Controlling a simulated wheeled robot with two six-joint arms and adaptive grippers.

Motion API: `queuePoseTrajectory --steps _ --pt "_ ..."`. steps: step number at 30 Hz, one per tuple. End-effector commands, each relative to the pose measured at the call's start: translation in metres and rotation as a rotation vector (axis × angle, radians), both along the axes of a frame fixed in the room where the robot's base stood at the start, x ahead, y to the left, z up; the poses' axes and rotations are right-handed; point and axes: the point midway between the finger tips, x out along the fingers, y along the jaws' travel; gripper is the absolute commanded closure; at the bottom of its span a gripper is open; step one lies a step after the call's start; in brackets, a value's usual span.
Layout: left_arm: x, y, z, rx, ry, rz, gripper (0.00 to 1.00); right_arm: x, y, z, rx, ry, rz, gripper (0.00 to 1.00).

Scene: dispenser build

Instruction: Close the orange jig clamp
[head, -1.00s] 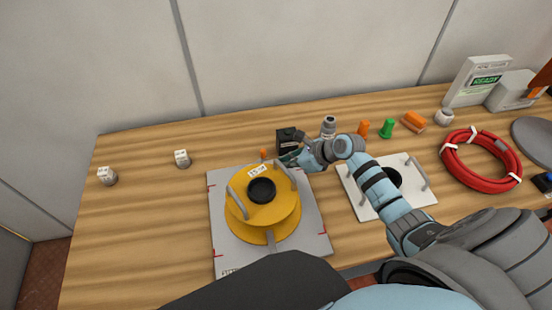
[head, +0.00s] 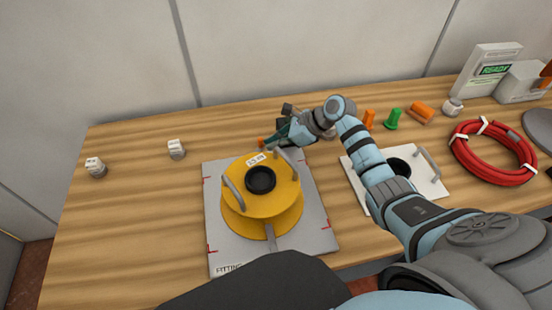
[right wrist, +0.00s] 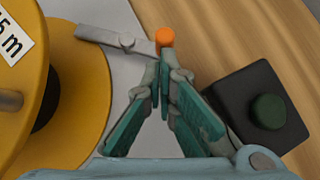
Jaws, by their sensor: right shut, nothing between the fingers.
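The jig clamp shows as an orange knob (head: 262,142) at the back edge of the grey fitting plate (head: 225,255). In the right wrist view the orange knob (right wrist: 165,37) sits at the end of a light grey bar (right wrist: 105,37), which runs toward the yellow reel (right wrist: 85,130). The reel (head: 275,203) stands on the plate. My right gripper (head: 270,146) is shut and empty, its fingertips (right wrist: 163,70) right beside the knob. I cannot tell if they touch it. My left gripper is not in view.
A black box with a dark green button (right wrist: 250,105) stands close to the right of my right gripper. A white plate with handles (head: 428,180) and a red hose coil (head: 492,150) lie further right.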

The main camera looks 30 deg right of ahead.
Motion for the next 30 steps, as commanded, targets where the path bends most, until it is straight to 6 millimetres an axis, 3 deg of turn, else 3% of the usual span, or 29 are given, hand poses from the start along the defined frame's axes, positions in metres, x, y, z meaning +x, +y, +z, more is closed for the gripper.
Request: queuePoseTrajectory --steps 1,3,19,25,30 --pt "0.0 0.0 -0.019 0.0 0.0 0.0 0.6 0.003 -0.001 -0.009 0.0 -0.005 0.019 1.0" --pt "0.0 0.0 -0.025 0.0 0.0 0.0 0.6 0.007 -0.001 -0.006 0.001 -0.004 0.032 1.0" --pt "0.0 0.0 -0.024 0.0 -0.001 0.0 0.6 0.007 -0.005 0.001 0.001 -0.001 0.03 1.0" --pt "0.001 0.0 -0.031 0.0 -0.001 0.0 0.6 -0.008 -0.033 -0.001 -0.004 0.0 0.032 1.0" --pt "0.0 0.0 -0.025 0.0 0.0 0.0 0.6 -0.025 -0.057 0.033 -0.005 -0.002 0.032 1.0"
